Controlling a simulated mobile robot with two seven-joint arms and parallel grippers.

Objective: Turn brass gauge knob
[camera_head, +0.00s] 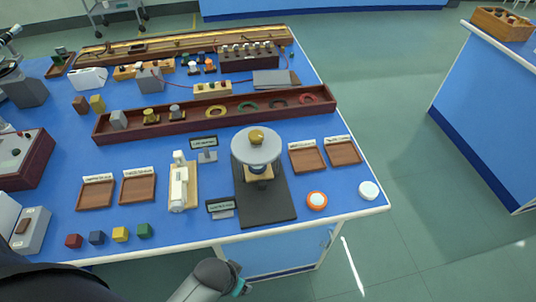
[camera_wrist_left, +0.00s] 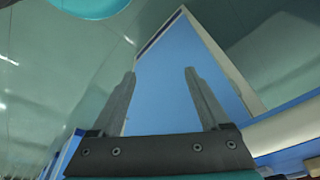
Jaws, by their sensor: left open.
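A brass knob (camera_head: 257,135) sits on top of a round pale grey disc (camera_head: 247,152), part of an upright device on a black base (camera_head: 266,207) near the bench's front edge. I cannot tell for certain that this is the gauge knob. My left gripper (camera_wrist_left: 160,74) is open and empty in the left wrist view, its two fingers apart with a blue panel and floor beyond. In the head view, part of my left arm shows below the bench's front edge, short of the device; its fingers are not clear there. My right gripper is not in view.
Small signs (camera_head: 220,207) stand close by the device. A white instrument on a wooden base (camera_head: 179,190), wooden trays (camera_head: 137,188), coloured cubes and two round pucks (camera_head: 317,200) lie around it. A long wooden rack (camera_head: 215,106) is behind. Floor is free right of the bench.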

